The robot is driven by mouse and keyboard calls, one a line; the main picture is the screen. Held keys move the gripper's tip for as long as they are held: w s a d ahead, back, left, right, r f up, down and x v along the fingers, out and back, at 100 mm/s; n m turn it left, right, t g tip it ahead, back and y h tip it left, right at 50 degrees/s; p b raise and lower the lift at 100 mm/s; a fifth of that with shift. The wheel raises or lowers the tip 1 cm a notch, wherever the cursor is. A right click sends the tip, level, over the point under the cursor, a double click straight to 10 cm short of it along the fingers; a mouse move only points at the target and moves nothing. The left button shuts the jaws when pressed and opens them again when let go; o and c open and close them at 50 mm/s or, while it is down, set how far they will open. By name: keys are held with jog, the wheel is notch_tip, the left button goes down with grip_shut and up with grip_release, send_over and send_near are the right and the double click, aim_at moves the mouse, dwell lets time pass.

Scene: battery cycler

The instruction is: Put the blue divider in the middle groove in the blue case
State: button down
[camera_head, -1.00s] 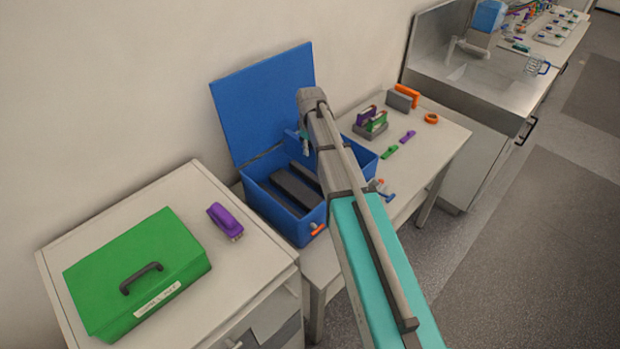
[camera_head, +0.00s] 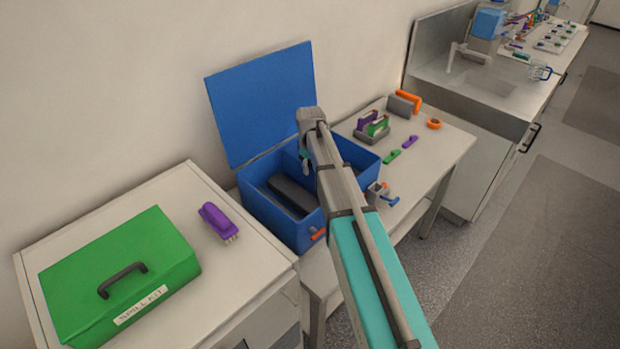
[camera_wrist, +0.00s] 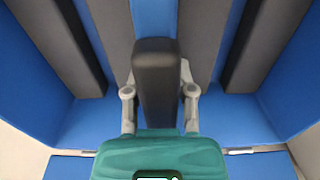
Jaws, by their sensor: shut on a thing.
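The blue case (camera_head: 262,213) stands open with its lid (camera_head: 262,100) raised at the back. My gripper (camera_head: 306,163) is over the case and points down into it. In the wrist view a blue strip (camera_wrist: 155,16) runs away from my gripper (camera_wrist: 158,85) between two grey slabs. The grooves and the divider's lower edge are hidden, so I cannot tell whether it is seated.
Dark slabs (camera_head: 292,194) lie in the case. A green spill kit box (camera_head: 110,270) and a purple brush (camera_head: 219,221) are on the left cabinet. Small purple, green and orange items, including an orange ring (camera_head: 434,124), are on the table at right.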

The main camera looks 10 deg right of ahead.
aim_at(310, 175)
jog(key=shift+f, duration=0.1)
jog(key=shift+f+b, duration=1.85)
jog(key=shift+b, duration=0.1)
jog(key=shift+f, duration=0.15)
jog(key=shift+c, duration=2.2)
grip_release()
jog(key=shift+r, duration=0.3)
notch_tip(310, 175, up, 12)
jog(key=p, duration=1.2)
jog(key=shift+s+f, duration=0.1)
jog(key=s+m, duration=0.6)
jog(key=s, duration=1.8)
jog(key=shift+m, duration=0.4)
